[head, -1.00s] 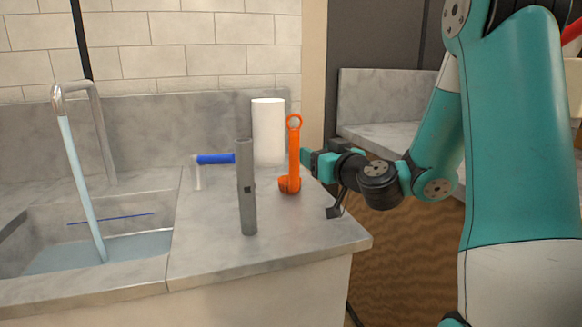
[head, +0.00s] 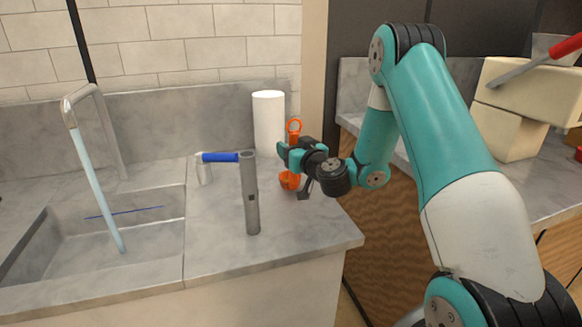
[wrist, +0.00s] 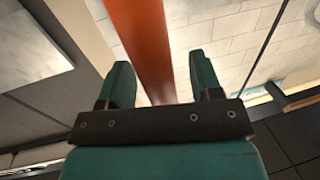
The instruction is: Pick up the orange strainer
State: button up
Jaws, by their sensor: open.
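The orange strainer (head: 289,180) stands upright on the counter, its cup at the bottom and its ringed handle pointing up. My gripper (head: 283,154) is at the handle's mid-height in the head view and hides part of the handle. In the wrist view the orange handle (wrist: 142,45) runs between the two open fingers of my gripper (wrist: 162,85), with a visible gap to the right finger. The fingers are not closed on it. I cannot tell whether the left finger touches it.
A grey tube (head: 250,195) stands left of the strainer, near a blue-handled fitting (head: 220,157). A white cylinder (head: 268,122) stands behind. The sink (head: 80,245) with running tap is at left. The counter's front right corner (head: 335,235) is clear.

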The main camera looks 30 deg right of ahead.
jog(key=shift+w+p, duration=0.35)
jog(key=shift+w, duration=0.4)
jog(key=shift+d, duration=0.1)
grip_shut()
jog(key=shift+r, duration=0.15)
